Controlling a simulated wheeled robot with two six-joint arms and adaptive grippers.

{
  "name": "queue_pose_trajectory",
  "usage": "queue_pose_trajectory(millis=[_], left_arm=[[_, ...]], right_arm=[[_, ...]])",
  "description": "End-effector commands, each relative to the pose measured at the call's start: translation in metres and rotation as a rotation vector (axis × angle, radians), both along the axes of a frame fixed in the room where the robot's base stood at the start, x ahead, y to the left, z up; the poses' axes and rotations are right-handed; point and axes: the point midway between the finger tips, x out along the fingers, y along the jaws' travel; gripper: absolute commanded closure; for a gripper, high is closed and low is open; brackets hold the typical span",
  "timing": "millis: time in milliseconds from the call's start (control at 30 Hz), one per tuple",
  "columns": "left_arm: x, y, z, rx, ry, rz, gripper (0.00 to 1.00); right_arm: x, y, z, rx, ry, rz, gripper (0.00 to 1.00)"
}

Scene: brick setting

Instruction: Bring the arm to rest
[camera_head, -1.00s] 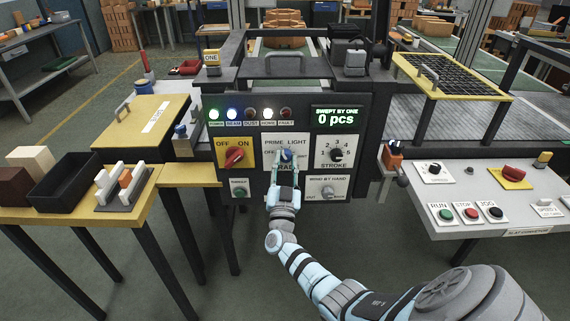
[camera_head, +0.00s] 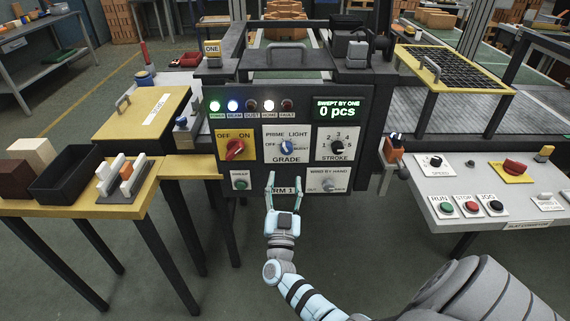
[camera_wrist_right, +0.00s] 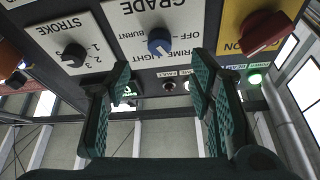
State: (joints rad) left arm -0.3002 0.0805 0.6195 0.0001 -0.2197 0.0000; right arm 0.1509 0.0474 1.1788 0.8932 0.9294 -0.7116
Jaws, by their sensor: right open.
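My right gripper (camera_head: 284,187) is open and empty in front of the lower part of the black control panel (camera_head: 372,150), below the blue GRADE knob (camera_head: 286,147). In the right wrist view the two green fingers of my right gripper (camera_wrist_right: 158,88) stand apart with nothing between them. The blue GRADE knob (camera_wrist_right: 160,42) shows beyond the fingers, clear of them. My left gripper is not in view.
The panel also bears a red OFF/ON knob (camera_head: 236,149) and a black STROKE knob (camera_head: 337,147). A yellow side table (camera_head: 150,190) with a black bin (camera_head: 66,180) stands at left. A grey button console (camera_head: 480,190) stands at right. Open floor lies below the panel.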

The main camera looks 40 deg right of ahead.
Motion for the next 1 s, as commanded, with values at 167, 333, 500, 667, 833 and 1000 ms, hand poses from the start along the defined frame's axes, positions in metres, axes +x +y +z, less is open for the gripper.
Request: queue_pose_trajectory(millis=[167,333,500,667,833,1000], left_arm=[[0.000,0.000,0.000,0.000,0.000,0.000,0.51],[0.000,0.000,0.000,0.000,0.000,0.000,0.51],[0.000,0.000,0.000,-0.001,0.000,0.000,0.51],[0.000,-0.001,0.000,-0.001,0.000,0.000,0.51],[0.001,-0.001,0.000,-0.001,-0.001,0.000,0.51],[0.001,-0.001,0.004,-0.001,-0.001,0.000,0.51]], right_arm=[[-0.020,0.018,-0.011,0.000,0.000,0.001,0.51],[-0.023,0.021,-0.012,0.000,0.000,0.001,0.51],[-0.023,0.020,-0.012,0.000,0.000,0.001,0.51],[-0.022,0.020,-0.012,0.000,0.000,0.001,0.51],[-0.006,0.036,-0.026,0.063,0.022,0.125,0.51],[0.008,0.099,-0.146,0.165,0.419,0.469,0.51]])
